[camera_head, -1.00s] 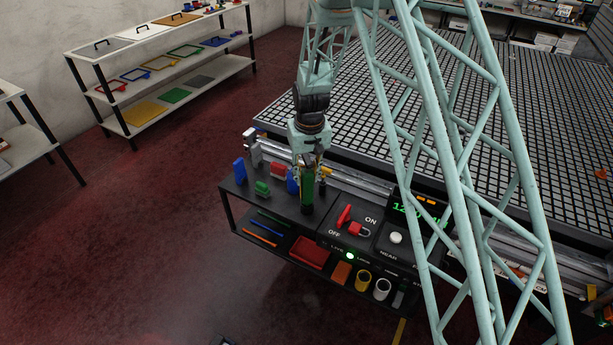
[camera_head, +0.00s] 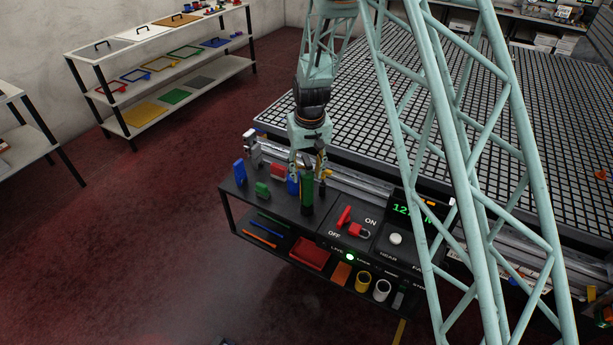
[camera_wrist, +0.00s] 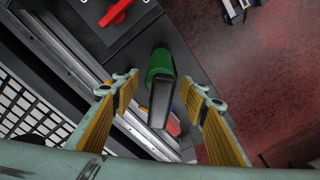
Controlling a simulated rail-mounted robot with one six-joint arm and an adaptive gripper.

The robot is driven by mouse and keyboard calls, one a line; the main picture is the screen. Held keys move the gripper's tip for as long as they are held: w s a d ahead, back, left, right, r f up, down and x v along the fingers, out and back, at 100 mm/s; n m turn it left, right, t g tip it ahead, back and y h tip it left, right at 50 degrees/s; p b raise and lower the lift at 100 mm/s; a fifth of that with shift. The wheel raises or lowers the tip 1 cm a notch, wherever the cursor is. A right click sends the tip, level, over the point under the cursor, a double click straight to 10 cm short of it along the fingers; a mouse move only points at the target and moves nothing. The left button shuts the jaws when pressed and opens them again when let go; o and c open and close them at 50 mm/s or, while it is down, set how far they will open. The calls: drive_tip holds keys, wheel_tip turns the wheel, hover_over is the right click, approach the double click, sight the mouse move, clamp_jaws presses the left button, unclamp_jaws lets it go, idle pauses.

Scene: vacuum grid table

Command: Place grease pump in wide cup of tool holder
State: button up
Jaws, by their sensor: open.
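A green cylinder with a black end part, which looks like the grease pump (camera_head: 307,192), stands upright on the dark worktop. In the wrist view the green and black pump (camera_wrist: 160,68) lies between the finger pads, with visible gaps to both. My gripper (camera_head: 308,172) is over the pump, with its fingers open around its upper part; in the wrist view my gripper (camera_wrist: 163,98) shows yellow pads spread apart. I cannot make out a tool holder with certainty. A yellow cup (camera_head: 363,281) and a white cup (camera_head: 382,290) stand on the shelf under the worktop.
A blue block (camera_head: 239,172), a green item (camera_head: 262,189) and a blue item (camera_head: 293,182) stand near the pump on the worktop. A control panel with a red switch (camera_head: 344,216) is to the right. The grid table (camera_head: 365,110) lies behind.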

sight(307, 161)
drive_tip(key=shift+s+d+r, duration=0.1)
drive_tip(key=shift+s+r, duration=0.1)
drive_tip(key=shift+r, duration=1.4)
drive_tip(key=shift+s+d+r, duration=0.1)
drive_tip(key=shift+s+r, duration=0.05)
drive_tip(key=shift+r, duration=1.5)
drive_tip(key=shift+s+r, duration=0.2)
drive_tip(key=shift+r, duration=1.4)
